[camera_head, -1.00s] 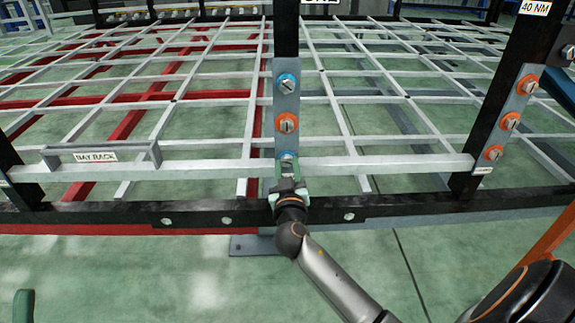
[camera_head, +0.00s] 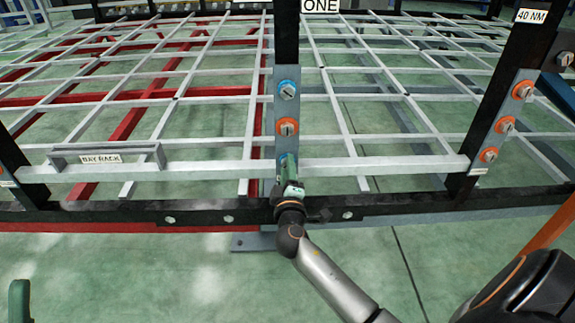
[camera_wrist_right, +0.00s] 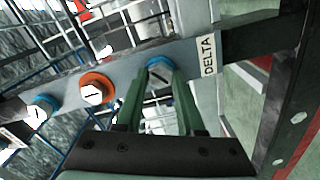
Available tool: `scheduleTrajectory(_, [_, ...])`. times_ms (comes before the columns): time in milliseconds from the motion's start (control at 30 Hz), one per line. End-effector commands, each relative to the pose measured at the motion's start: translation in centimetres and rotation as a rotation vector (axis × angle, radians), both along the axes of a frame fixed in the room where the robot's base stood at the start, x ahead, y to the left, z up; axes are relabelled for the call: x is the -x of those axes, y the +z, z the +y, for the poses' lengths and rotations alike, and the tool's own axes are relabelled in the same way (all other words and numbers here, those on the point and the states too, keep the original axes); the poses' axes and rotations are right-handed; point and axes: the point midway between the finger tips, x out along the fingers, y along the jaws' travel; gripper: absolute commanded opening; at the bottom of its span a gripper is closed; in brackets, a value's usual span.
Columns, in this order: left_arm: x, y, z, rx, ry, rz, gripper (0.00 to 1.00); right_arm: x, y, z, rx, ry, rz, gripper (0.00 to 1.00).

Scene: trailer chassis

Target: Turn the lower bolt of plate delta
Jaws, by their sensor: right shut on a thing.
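Plate delta (camera_head: 288,108) is the grey upright strip on the middle black post, labelled DELTA in the right wrist view (camera_wrist_right: 208,57). In the head view it carries an upper bolt with a blue collar (camera_head: 288,90) and a middle bolt with an orange collar (camera_head: 287,127). The lower bolt (camera_wrist_right: 158,66), also blue-collared, sits between the green fingertips in the right wrist view; in the head view it is mostly hidden by the gripper. My right gripper (camera_head: 289,172) is shut on this lower bolt.
To the right, another plate (camera_head: 507,120) with several orange-collared bolts stands on a black post labelled 40 NM. A bay rack (camera_head: 105,155) is on the left. A black rail (camera_head: 400,205) runs across just below the plate. A green object (camera_head: 20,300) shows at the lower left.

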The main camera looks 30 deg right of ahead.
Motion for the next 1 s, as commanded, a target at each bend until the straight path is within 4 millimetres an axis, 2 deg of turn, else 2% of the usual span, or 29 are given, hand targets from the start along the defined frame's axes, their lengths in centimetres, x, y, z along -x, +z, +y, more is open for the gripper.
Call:
scheduleTrajectory(33, [0.0, 0.5, 0.0, -0.002, 0.004, -0.001, 0.50, -0.1, 0.6, -0.2, 0.045, -0.002, 0.019, 0.00])
scheduleTrajectory(833, [0.1, 4.6, 0.4, -0.037, 0.050, -0.025, 0.50, -0.2, 0.7, -0.3, 0.693, -0.006, 0.416, 0.00])
scheduleTrajectory(900, [-2.3, 1.7, 0.8, -0.039, 0.083, 0.120, 0.50, -0.2, 0.7, -0.3, 0.750, -0.006, 0.451, 0.00])
scheduleTrajectory(1000, [-4.2, -1.1, 1.1, -0.041, 0.106, 0.267, 0.50, -0.2, 0.7, -0.3, 0.831, -0.006, 0.500, 0.00])
